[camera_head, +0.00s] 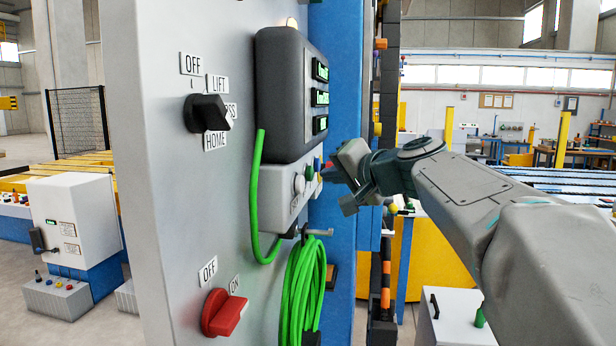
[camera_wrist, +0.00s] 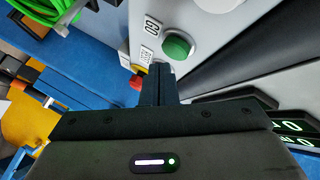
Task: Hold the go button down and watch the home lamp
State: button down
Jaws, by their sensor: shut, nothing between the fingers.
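The green button (camera_wrist: 178,46) is on a pale grey panel in the wrist view, beside a label reading GO (camera_wrist: 152,25). My gripper (camera_wrist: 160,70) is shut and empty. Its fingertips point at the panel just below the green button in that picture; whether they touch anything is not clear.
A black selector (camera_head: 207,113) with OFF, LIFT and HOME labels and a red OFF/ON switch (camera_head: 224,313) are on the grey cabinet (camera_head: 150,200). A coiled green cable (camera_head: 303,290) hangs below the button box. A red button (camera_wrist: 137,82) is close to the fingers.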

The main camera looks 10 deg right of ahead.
jog(key=d, duration=0.1)
jog(key=s+d+b, duration=0.1)
jog(key=d, duration=0.2)
jog(key=shift+s+d+b, duration=0.3)
jog(key=shift+d+b, duration=0.1)
jog(key=s+a+f+n+g+h, duration=0.1)
jog(key=s+a+f+g, duration=0.15)
jog(key=s+f, duration=0.45)
jog(key=s+a+f+n+g+h, duration=0.1)
jog(key=s+a+f+g, duration=0.15)
jog(key=f, duration=0.75)
jog(key=s+d+f+n+g+h, duration=0.1)
jog(key=s+f+n+g+h, duration=0.1)
jog(key=s+f, duration=0.6)
jog(key=s+d+f+n+g+h, duration=0.2)
jog(key=s+f+g+h, duration=0.1)
jog(key=s+f, duration=0.5)
notch_tip(320, 180, down, 3)
jog(key=shift+s+g, duration=0.25)
jog(key=shift+g, duration=0.05)
jog(key=shift+d, duration=0.1)
